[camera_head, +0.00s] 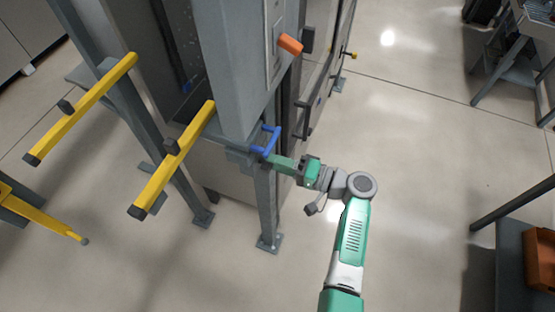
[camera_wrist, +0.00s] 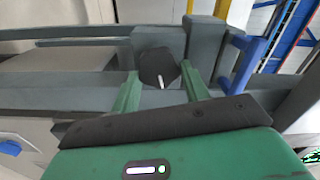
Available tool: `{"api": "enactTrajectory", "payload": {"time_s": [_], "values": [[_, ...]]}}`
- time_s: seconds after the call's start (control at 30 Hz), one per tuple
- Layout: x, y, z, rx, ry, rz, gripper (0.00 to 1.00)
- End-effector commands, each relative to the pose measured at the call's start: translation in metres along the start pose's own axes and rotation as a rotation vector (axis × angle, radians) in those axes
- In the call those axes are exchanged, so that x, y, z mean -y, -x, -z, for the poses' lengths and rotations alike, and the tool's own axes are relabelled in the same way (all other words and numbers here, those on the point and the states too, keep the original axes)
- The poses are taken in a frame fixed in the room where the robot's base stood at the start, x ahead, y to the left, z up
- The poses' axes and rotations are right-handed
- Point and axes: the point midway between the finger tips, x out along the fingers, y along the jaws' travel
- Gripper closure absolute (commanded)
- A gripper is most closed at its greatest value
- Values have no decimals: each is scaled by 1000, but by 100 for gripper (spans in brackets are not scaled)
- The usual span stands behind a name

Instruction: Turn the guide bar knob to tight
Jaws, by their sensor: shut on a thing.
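The guide bar knob (camera_wrist: 156,66) is dark and faceted, with a white mark on its face pointing downward in the wrist view. It sits on a grey block of the frame. My gripper (camera_wrist: 160,78) has its green fingers on either side of the knob and is shut on it. In the head view my gripper (camera_head: 279,161) reaches left to the machine's side, beside the blue bracket. I cannot pick out the knob in the head view.
A blue bracket (camera_head: 266,140) stands right beside my gripper and also shows in the wrist view (camera_wrist: 246,48). Grey frame posts and yellow bars (camera_head: 175,160) stand to the left. An orange handle (camera_head: 290,45) is higher up.

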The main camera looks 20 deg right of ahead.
Motion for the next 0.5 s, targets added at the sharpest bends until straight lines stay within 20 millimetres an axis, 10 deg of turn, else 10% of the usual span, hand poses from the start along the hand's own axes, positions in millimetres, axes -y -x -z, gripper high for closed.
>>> {"api": "enactTrajectory", "payload": {"time_s": [0.5], "values": [[0, 0, 0, 0, -488, 1, 77]]}}
